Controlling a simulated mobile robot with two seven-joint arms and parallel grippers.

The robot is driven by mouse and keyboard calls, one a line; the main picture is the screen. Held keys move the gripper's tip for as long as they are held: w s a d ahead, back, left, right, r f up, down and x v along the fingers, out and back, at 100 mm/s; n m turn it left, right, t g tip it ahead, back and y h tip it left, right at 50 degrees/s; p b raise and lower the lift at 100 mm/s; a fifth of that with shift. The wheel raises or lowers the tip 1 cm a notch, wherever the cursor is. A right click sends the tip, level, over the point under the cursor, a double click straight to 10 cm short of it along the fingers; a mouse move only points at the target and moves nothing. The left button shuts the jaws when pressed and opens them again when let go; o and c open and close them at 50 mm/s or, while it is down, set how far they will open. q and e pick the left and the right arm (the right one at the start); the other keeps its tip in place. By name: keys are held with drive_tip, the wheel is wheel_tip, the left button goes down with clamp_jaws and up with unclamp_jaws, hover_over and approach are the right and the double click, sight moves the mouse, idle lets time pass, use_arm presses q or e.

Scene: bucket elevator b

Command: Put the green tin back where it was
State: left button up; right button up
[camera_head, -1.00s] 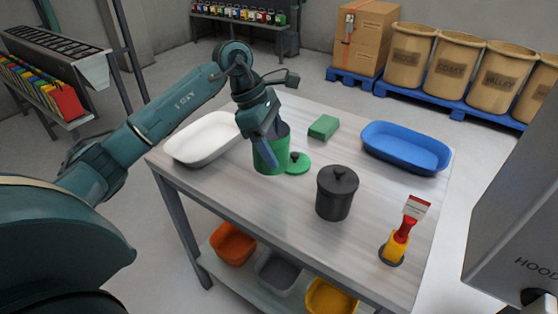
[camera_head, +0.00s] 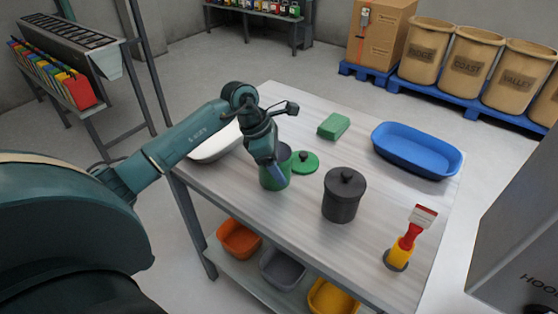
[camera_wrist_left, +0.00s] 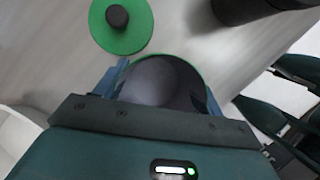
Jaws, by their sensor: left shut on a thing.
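The green tin (camera_head: 272,180) is open-topped and upright at the left part of the table. My left gripper (camera_head: 279,174) is shut on its wall, coming from above. In the left wrist view the grey inside of the tin (camera_wrist_left: 160,82) shows between the two blue fingers (camera_wrist_left: 163,90). The tin's base looks at or close to the tabletop; I cannot tell if it touches. A round green lid (camera_head: 305,163) with a dark knob lies just behind and to the right of the tin. My right gripper is not in view.
A dark lidded canister (camera_head: 343,196) stands to the right of the tin. A white tray (camera_head: 213,148), green block (camera_head: 334,126), blue tray (camera_head: 417,150) and brush in a yellow holder (camera_head: 399,252) are also on the table (camera_head: 300,219). Coloured bins sit on the shelf below.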

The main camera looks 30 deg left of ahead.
use_arm(q)
drive_tip(key=shift+f, duration=0.1)
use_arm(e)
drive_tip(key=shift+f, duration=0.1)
use_arm(q)
drive_tip(key=o, duration=1.4)
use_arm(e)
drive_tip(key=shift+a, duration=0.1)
use_arm(q)
drive_tip(key=b+v, duration=0.1)
drive_tip(key=v, duration=1.1)
drive_tip(key=shift+d, duration=0.1)
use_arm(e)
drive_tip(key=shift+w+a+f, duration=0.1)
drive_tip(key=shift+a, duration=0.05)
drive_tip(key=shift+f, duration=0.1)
